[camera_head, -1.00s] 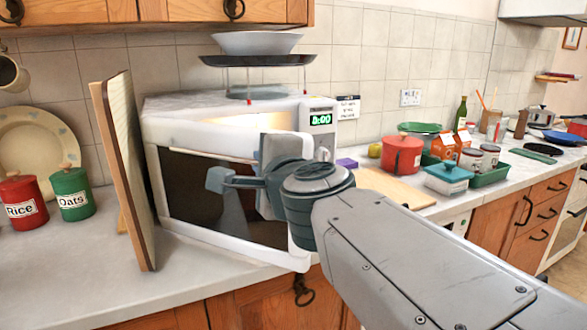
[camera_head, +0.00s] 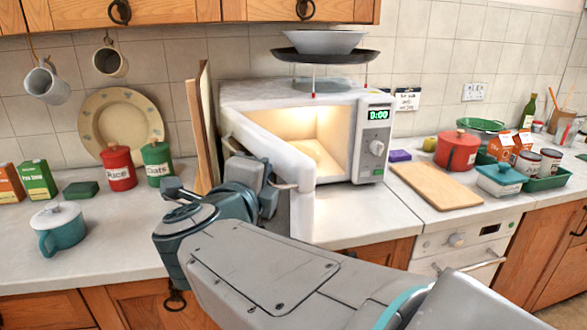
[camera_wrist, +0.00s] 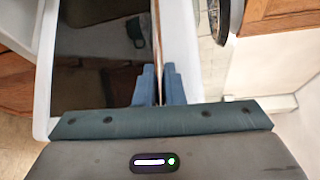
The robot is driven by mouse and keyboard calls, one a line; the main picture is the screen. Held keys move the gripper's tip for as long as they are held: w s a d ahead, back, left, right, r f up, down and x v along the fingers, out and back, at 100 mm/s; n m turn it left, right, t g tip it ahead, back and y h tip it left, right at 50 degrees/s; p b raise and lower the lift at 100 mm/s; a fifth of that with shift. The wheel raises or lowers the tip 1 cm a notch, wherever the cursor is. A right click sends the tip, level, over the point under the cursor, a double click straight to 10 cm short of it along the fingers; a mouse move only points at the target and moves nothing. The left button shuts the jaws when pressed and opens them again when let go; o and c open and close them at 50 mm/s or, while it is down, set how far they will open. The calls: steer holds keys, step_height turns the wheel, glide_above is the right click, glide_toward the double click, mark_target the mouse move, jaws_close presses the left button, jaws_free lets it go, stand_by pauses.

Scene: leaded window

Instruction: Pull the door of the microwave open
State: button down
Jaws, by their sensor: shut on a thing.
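In the wrist view my gripper (camera_wrist: 159,88) is shut on a thin part of the door, beside the dark glass (camera_wrist: 95,50); whether this is the handle I cannot tell.
A wooden board (camera_head: 205,125) leans upright close to the microwave's left. A pan with a bowl (camera_head: 318,42) stands on top. Rice and Oats tins (camera_head: 118,168) and a teal pot (camera_head: 58,228) are further left. A cutting board (camera_head: 436,186) lies right.

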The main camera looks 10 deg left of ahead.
steer(key=shift+s+a+r, duration=0.15)
steer(key=shift+a, duration=0.15)
steer(key=shift+h, duration=0.3)
steer(key=c, duration=1.8)
jaws_free()
